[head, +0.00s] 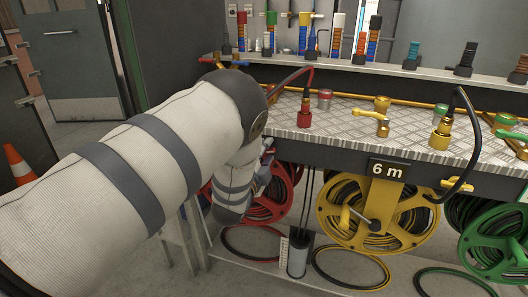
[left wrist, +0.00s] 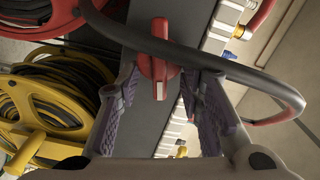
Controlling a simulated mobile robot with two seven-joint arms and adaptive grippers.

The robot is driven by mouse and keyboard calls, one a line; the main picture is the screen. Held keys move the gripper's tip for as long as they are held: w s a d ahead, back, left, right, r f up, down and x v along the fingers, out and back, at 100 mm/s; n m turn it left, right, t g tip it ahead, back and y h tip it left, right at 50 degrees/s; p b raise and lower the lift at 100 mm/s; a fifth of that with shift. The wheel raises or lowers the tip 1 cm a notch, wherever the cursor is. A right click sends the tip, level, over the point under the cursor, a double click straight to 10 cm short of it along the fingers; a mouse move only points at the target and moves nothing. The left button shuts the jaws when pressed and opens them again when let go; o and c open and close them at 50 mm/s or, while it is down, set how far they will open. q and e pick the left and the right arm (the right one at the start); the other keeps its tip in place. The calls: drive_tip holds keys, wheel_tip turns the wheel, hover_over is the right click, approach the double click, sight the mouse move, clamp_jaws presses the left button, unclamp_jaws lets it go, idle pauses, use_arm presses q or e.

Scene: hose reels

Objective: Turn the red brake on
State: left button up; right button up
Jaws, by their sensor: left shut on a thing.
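The red brake (left wrist: 158,62) shows in the left wrist view as a red handle with a pale mark, on the dark front face of the bench. My left gripper (left wrist: 161,82) has its two fingers on either side of this handle and is shut on it. In the head view my left gripper (head: 266,160) is mostly hidden behind my arm, in front of the bench near the red reel (head: 262,203). The red brake is hidden there. My right gripper is in neither view.
A dark hose (left wrist: 215,62) arcs across the left wrist view close to the fingers. The yellow reel (head: 335,215) and green reel (head: 490,245) hang to the right under the bench (head: 345,125). A red coupling (head: 305,115) stands on top.

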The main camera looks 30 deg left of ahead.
use_arm(q)
drive_tip(key=shift+f+m, duration=0.15)
drive_tip(key=shift+m, duration=1.35)
drive_tip(key=o, duration=1)
drive_tip(key=shift+o, duration=0.2)
drive_tip(key=v, duration=1.2)
